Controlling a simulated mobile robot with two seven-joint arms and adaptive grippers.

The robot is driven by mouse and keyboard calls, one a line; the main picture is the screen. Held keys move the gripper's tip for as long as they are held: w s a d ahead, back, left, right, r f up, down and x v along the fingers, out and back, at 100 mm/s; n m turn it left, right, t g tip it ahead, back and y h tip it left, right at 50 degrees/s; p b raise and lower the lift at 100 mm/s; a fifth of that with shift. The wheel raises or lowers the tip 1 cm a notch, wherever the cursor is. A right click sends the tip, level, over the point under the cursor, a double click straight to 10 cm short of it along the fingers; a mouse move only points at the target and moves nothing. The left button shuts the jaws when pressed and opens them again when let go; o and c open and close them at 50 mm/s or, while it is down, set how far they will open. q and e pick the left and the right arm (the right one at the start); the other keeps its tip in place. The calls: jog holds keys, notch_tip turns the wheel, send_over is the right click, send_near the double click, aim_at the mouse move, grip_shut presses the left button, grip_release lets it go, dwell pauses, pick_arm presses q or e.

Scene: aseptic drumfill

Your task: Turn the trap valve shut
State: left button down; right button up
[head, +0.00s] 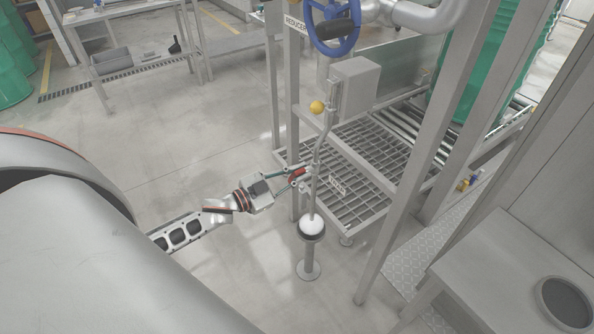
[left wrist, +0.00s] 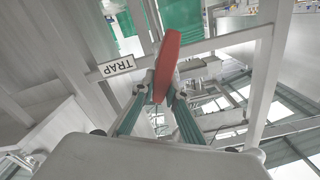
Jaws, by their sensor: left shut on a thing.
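The trap valve's red lever (head: 297,173) sits on the thin vertical pipe (head: 317,185) beside the steel frame. My left gripper (head: 292,178) reaches in from the left and is shut on this lever. In the left wrist view the red lever (left wrist: 167,62) stands up between the fingertips of my left gripper (left wrist: 163,92). A white TRAP label (left wrist: 116,66) shows just left of the lever there, upside down. The TRAP label (head: 337,185) also shows right of the pipe in the head view. The valve body is small and partly hidden by the fingers. My right gripper is not in view.
A blue handwheel (head: 333,27) and a yellow ball knob (head: 316,107) are above the valve. A drain funnel (head: 311,227) on a post stands below the pipe. A steel post (head: 410,170) rises at the right. The floor left of the frame is free.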

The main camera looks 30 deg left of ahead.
pick_arm(q)
jog(key=m, duration=0.3)
jog(key=shift+s+d+f+m, duration=0.15)
jog(key=shift+d+f+m, duration=0.2)
jog(key=shift+m, duration=0.05)
jog(key=m+b, duration=0.1)
jog(key=m, duration=0.2)
jog(key=f+m+b, duration=0.1)
jog(key=m, duration=0.1)
jog(key=f+m+b, duration=0.1)
jog(key=m, duration=0.2)
jog(key=shift+s+d+m, duration=0.15)
jog(key=shift+d+m, duration=0.15)
jog(key=shift+d, duration=0.05)
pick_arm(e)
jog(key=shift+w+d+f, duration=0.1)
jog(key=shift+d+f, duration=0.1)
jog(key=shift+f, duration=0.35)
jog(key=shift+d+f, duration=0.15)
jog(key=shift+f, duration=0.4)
pick_arm(q)
jog(key=shift+r, duration=0.1)
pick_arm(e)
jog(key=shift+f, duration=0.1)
pick_arm(q)
jog(key=c, duration=2)
grip_release()
